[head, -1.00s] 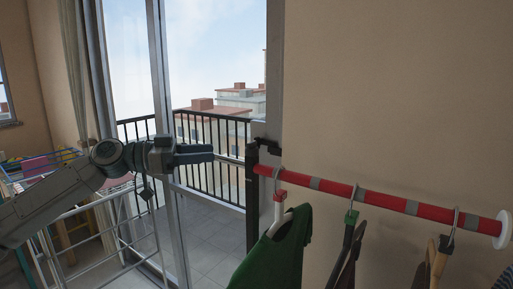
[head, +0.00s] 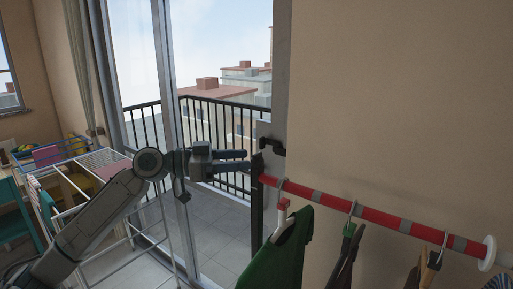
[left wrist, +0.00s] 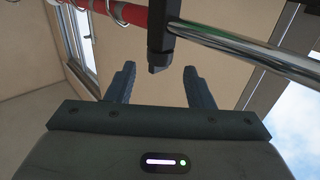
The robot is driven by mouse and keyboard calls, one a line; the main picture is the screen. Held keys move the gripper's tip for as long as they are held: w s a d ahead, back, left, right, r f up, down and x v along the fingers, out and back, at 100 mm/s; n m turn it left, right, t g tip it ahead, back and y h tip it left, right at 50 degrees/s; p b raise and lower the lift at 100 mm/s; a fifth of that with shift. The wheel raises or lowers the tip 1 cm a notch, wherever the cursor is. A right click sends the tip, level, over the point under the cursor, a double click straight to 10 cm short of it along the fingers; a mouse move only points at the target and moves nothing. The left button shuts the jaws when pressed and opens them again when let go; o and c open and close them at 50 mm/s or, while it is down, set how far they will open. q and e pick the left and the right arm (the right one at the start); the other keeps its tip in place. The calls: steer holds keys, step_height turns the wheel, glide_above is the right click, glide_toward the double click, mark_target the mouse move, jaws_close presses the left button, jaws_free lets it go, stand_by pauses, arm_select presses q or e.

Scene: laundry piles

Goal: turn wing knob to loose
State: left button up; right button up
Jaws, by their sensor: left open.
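A dark clamp (left wrist: 160,28) sits where the red rail (left wrist: 112,9) meets a chrome rod (left wrist: 245,48) in the left wrist view. A small angular dark end (left wrist: 158,60), perhaps the wing knob, sticks out of the clamp toward my fingers. My left gripper (left wrist: 160,72) is open, its fingertips to either side of and just short of that end, with no contact visible. In the head view the left gripper (head: 248,160) points right, close beside the dark upright (head: 257,195) at the rail's left end. The knob cannot be made out there. My right gripper is not in view.
The red rail (head: 328,203) holds a green garment (head: 285,250) and several hangers. A black handle (head: 272,148) is on the door frame above the gripper. A white drying rack (head: 75,212) stands at left. The wall above the rail is bare.

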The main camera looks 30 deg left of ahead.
mark_target(257, 158)
arm_select(q)
steer(key=p+x, duration=0.2)
steer(key=x, duration=0.2)
steer(key=shift+d+r+p, duration=0.1)
steer(key=shift+r+p, duration=0.05)
steer(key=shift+p, duration=0.2)
steer(key=shift+w+d, duration=0.25)
steer(key=shift+d, duration=0.05)
